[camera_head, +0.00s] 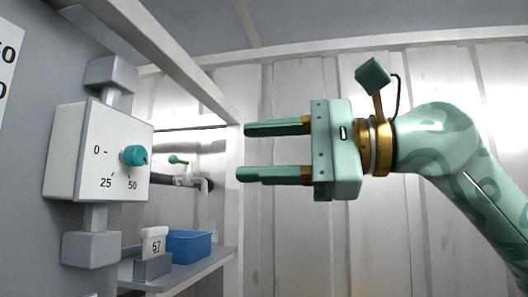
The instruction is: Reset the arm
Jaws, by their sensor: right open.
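My right arm (435,140) comes in from the right side of the head view, green with gold joints. My right gripper (245,152) points left with its two green fingers spread apart, one above the other. It is open and nothing is between the fingers. My left gripper is not in view.
A white dial box (80,155) with a teal knob (134,155) is on the grey panel at left. Behind it, a shelf (205,268) bears a blue bin (190,246) and a white container marked 57 (153,243). White panelled walls stand behind.

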